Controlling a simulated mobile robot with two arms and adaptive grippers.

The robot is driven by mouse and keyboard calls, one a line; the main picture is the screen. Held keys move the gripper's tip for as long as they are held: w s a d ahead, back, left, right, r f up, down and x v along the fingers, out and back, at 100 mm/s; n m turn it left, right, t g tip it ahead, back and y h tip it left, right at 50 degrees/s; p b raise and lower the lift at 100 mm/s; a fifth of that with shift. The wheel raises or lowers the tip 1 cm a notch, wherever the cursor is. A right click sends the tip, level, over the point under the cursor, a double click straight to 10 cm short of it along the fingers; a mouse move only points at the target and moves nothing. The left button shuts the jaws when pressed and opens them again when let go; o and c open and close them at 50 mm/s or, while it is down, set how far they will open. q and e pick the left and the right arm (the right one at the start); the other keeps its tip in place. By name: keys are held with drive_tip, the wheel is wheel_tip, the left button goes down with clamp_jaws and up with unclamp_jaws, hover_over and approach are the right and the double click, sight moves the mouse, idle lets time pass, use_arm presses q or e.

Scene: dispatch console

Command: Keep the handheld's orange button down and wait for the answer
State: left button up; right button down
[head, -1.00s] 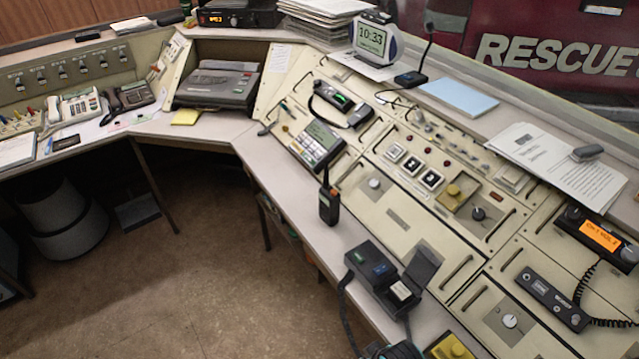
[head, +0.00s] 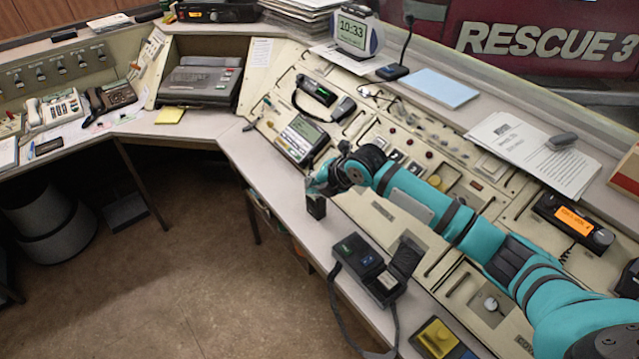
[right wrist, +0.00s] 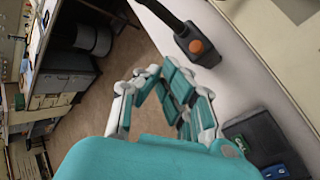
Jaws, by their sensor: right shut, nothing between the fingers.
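The black handheld radio (head: 316,207) stands on the desk ledge in the head view, its upper part hidden behind my right gripper (head: 322,183). In the right wrist view the handheld (right wrist: 207,57) shows with its black antenna and its round orange button (right wrist: 196,46) facing the camera. My right gripper (right wrist: 168,72) is shut and empty. Its fingertips are beside the handheld, and in the wrist view a gap shows between them and the button. My left gripper is not in view.
A black case with an open lid (head: 366,262) and a strap sits on the ledge near the handheld. Behind it rises the sloping console, with a grey keypad unit (head: 301,138) and a radio with an orange display (head: 574,222).

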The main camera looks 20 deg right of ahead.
drive_tip(key=w+d+r+n, duration=0.3)
drive_tip(key=w+r+n, duration=0.1)
drive_tip(key=r, duration=0.4)
drive_tip(key=shift+w+d+t, duration=0.2)
drive_tip(key=shift+d+t, duration=0.1)
drive_tip(key=shift+d, duration=0.05)
drive_tip(key=shift+f, duration=0.15)
wheel_tip(320, 180, down, 7)
drive_tip(key=b, duration=0.6)
drive_tip(key=shift+f+b, duration=0.4)
drive_tip(key=shift+f, duration=0.4)
drive_tip(key=shift+f, duration=0.15)
drive_tip(key=shift+f, duration=0.3)
